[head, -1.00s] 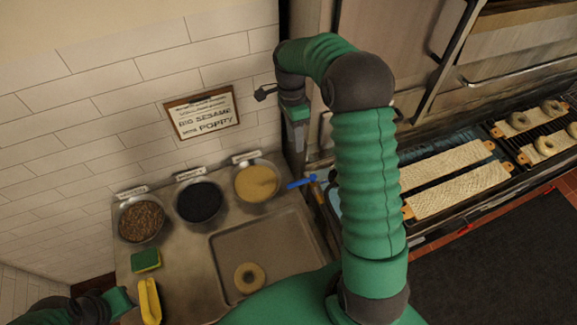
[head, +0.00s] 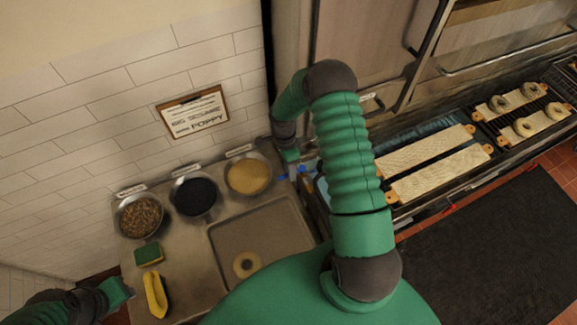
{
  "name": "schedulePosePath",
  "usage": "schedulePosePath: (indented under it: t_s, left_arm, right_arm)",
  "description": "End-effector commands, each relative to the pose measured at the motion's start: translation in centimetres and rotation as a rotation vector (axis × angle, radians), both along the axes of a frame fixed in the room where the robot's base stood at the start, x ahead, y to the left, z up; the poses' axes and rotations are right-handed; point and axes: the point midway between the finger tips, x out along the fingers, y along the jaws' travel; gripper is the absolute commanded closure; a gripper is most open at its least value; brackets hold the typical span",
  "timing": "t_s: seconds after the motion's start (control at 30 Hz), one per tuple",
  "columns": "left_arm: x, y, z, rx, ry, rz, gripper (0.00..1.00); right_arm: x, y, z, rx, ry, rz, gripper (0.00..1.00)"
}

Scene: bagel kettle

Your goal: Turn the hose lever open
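The hose lever is a small blue handle (head: 283,177) at the right edge of the steel counter, beside the bowl of yellow seeds. My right gripper (head: 290,157) points down at the lever from above and covers part of it, with blue showing on both sides. I cannot tell whether it touches the lever, and its fingers are too small and dark to read. My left gripper (head: 121,293) is at the lower left, near the yellow object on the counter, far from the lever. Its fingers are not clear.
Bowls of brown (head: 140,216), black (head: 195,197) and yellow toppings (head: 248,175) line the wall. A sponge (head: 149,253), a yellow object (head: 156,296) and a sunken tray (head: 275,232) with a bagel (head: 247,264) are nearer. Bagel boards (head: 425,150) lie right, past my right arm.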

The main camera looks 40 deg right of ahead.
Motion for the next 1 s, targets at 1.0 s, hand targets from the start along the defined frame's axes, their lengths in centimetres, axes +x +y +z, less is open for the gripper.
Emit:
schedulePosePath:
  t_s: [1.0]
  left_arm:
    - [-0.01, 0.00, -0.04, 0.000, 0.000, 0.000, 0.69]
  right_arm:
    - [0.28, -0.08, 0.03, -0.001, -0.003, 0.000, 1.00]
